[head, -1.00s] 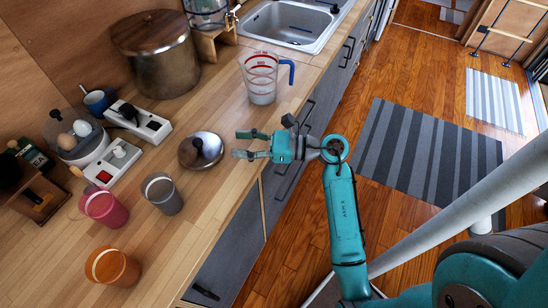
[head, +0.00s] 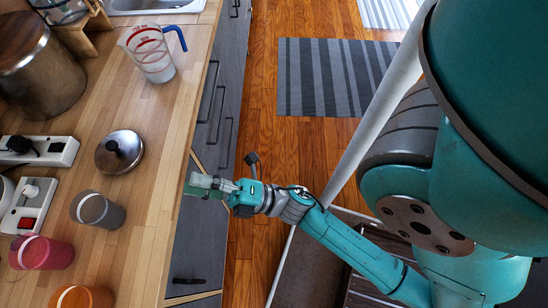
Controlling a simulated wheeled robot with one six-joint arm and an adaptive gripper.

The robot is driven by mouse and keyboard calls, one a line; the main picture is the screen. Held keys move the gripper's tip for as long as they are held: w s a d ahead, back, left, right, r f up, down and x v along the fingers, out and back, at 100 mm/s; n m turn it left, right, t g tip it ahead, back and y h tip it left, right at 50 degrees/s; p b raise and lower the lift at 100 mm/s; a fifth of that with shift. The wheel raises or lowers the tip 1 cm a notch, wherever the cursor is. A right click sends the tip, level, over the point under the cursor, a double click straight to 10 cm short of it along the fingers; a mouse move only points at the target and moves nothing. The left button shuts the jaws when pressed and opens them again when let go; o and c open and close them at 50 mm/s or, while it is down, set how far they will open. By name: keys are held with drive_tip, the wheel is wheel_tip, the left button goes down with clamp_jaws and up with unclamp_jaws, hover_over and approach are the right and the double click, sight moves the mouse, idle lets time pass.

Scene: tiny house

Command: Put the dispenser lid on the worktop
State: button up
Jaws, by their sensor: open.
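A round metal lid with a black knob (head: 119,153), which looks like the dispenser lid, lies on the wooden worktop (head: 150,125), knob up. My gripper (head: 196,184) is open, with nothing seen between its fingers. It is at the worktop's front edge, to the right of the lid and a little lower in the picture, clear of it. The dispenser (head: 62,8) is partly cut off at the top left, on a wooden stand, and its top is out of view.
A measuring jug (head: 152,62) with a blue handle stands beyond the lid. A grey cup (head: 98,210), a pink cup (head: 42,252) and an orange cup (head: 82,297) stand nearer. Power strips (head: 40,150) lie at left. Drawer handles (head: 226,150) project from the cabinet front.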

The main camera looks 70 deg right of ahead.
drive_tip(key=s+d+f+m+g+h, duration=0.1)
drive_tip(key=s+f+m+g+h, duration=0.2)
drive_tip(key=s+m, duration=0.6)
drive_tip(key=s+f+m+g+h, duration=0.4)
drive_tip(key=s+m, duration=0.5)
drive_tip(key=m, duration=0.3)
wheel_tip(320, 180, down, 2)
drive_tip(key=shift+d+f+g, duration=0.1)
drive_tip(key=shift+d+g, duration=0.3)
drive_tip(key=shift+g, duration=0.1)
